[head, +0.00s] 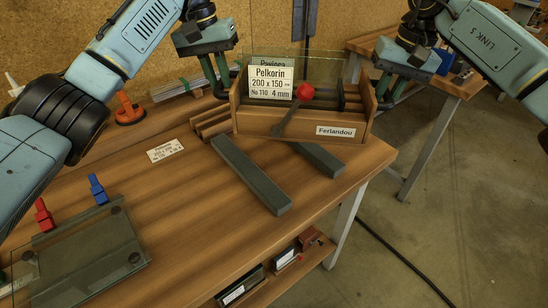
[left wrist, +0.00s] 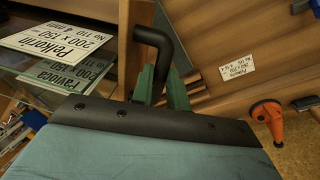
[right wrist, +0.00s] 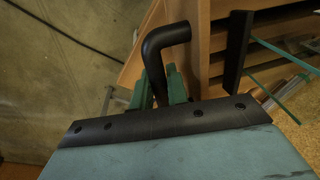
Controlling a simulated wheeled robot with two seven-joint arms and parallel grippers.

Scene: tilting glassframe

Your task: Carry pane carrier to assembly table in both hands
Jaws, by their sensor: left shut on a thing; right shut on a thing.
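The pane carrier (head: 272,121) is a wooden box with glass panes standing in it, a "Pelkorin 200 x 150" label and a "Ferlandou" plate. It is at the far right of the wooden table (head: 170,220), in front of or over wooden slats; I cannot tell whether it touches the table. My left gripper (head: 217,84) is shut on its left black handle (left wrist: 153,50). My right gripper (head: 385,92) is shut on its right black handle (right wrist: 165,45). A red-knobbed tool (head: 304,92) shows at the carrier's front.
Two dark grey bars (head: 252,175) lie in front of the carrier. A glass pane (head: 85,255) with red and blue clamps lies at the left front. An orange suction cup (head: 128,110) stands behind. Another table (head: 440,85) stands at the right, across open floor.

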